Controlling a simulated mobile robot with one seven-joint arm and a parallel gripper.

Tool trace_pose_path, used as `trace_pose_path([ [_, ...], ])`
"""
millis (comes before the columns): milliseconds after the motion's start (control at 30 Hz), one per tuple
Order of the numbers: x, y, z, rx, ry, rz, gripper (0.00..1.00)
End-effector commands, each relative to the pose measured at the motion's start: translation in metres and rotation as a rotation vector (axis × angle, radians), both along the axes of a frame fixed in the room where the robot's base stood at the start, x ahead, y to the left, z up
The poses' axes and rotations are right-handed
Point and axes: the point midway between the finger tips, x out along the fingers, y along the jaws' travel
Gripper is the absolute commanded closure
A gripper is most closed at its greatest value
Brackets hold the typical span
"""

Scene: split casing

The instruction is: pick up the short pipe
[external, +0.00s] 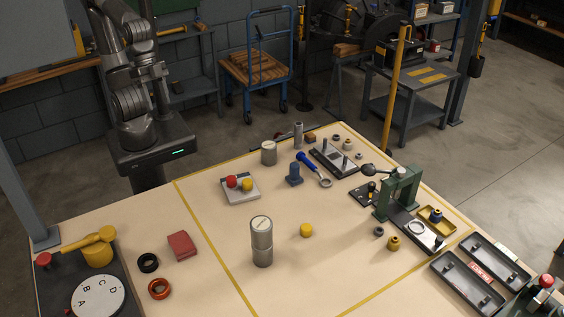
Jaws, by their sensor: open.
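A slim grey upright cylinder (298,134), which looks like the short pipe, stands near the back edge of the table. Its top is too small to tell whether it is hollow. A wider, lower grey cylinder (268,154) stands to its left, apart from it. A taller metal cylinder (262,244) with a seam around its middle stands nearer the front. My gripper (161,106) hangs by my folded arm beyond the table's back left edge, far from all of these. It is open and nothing shows in it; its fingers are small and dark.
A blue-handled tool (310,166), a blue block (294,175) and a dark plate with pins (336,157) lie near the slim cylinder. A green press (398,192) stands to the right. A button box (240,187) sits left of centre. The front middle is mostly clear.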

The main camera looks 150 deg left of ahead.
Motion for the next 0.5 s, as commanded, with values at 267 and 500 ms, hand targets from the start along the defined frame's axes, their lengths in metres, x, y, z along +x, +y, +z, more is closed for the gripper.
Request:
trace_pose_path([
  [267, 0.061, 0.085, 0.002, -0.213, 0.073, 0.601, 0.45],
  [500, 0.096, 0.176, -0.015, -0.362, 0.111, 1.130, 0.45],
])
